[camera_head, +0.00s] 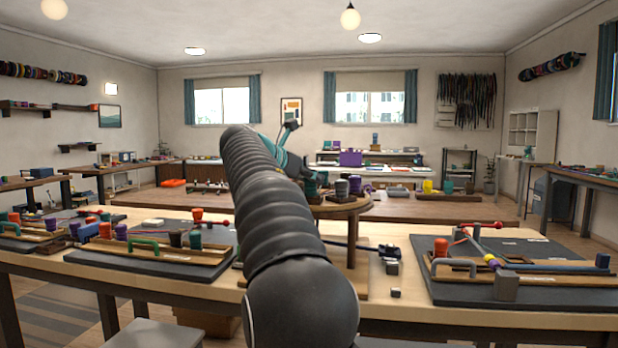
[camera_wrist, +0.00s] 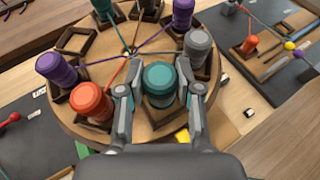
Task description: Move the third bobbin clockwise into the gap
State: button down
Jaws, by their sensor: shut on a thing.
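In the wrist view a round wooden braiding disk (camera_wrist: 135,118) carries several bobbins in square dark holders. My gripper (camera_wrist: 160,89) is shut on a teal bobbin (camera_wrist: 159,77) at the near edge, one finger on each side. Whether its base sits in the holder or is lifted is hard to tell. An orange bobbin (camera_wrist: 91,101) and a purple bobbin (camera_wrist: 57,68) stand to its left, a grey bobbin (camera_wrist: 198,45) to its right. An empty holder (camera_wrist: 77,40) shows at the upper left. Cords run to the centre hole. In the head view my arm hides my gripper and part of the disk (camera_head: 345,208).
Another purple bobbin (camera_wrist: 183,13) and another teal bobbin (camera_wrist: 103,8) stand on the far side. Dark boards with cords and bobbins lie on the bench, one at left (camera_head: 150,262) and one at right (camera_head: 450,290). Small grey blocks (camera_head: 391,267) lie between.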

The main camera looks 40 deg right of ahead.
jog(key=shift+f, duration=0.75)
dwell(0.9)
jog(key=c, duration=0.7)
grip_release()
jog(key=v, duration=1.2)
